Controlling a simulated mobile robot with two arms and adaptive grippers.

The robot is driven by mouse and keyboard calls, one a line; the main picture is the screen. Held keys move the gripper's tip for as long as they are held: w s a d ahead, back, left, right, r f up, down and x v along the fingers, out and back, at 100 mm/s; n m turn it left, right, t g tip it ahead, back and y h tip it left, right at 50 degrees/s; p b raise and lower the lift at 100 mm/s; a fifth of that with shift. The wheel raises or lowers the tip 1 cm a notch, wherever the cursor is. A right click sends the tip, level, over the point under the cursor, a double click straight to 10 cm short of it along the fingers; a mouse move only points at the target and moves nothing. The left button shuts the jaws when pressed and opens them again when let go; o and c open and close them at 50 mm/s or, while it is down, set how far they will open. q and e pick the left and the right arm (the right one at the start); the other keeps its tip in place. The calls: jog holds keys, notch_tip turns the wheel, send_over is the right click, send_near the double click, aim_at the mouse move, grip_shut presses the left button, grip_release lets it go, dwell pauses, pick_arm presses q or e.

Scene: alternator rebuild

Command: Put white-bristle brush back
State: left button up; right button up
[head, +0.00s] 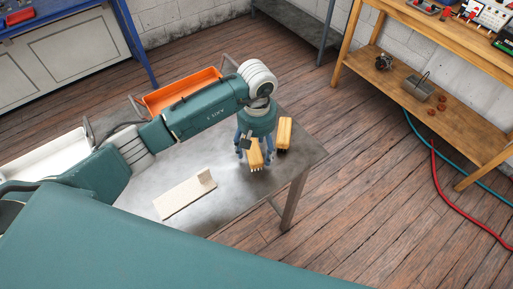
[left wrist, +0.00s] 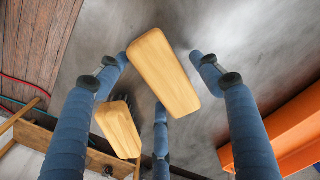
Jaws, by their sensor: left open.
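The white-bristle brush (head: 254,156) has a yellow wooden block, and its pale bristles show at the lower end. It is near the right end of the grey metal table (head: 235,205). My left gripper (head: 254,149) points down over it with blue fingers spread. In the left wrist view the brush's wooden block (left wrist: 162,72) lies between the open fingers (left wrist: 157,68), with gaps visible around it. A second wooden brush (head: 285,132) with dark bristles is just right of the gripper; it also shows in the left wrist view (left wrist: 118,130). My right gripper is out of view.
A cream L-shaped piece (head: 184,196) lies on the table's front part. An orange bin (head: 183,92) stands at the back, a white tray (head: 45,156) at the left. A wooden shelf unit (head: 440,112) is across the floor, with red and blue hoses near it.

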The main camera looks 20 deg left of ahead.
aim_at(257, 147)
pick_arm(q)
jog(key=shift+w+r, duration=0.1)
jog(key=shift+r, duration=0.25)
notch_tip(257, 147, up, 12)
jog(key=b, duration=0.4)
jog(key=shift+f, duration=0.2)
jog(key=shift+r, duration=0.1)
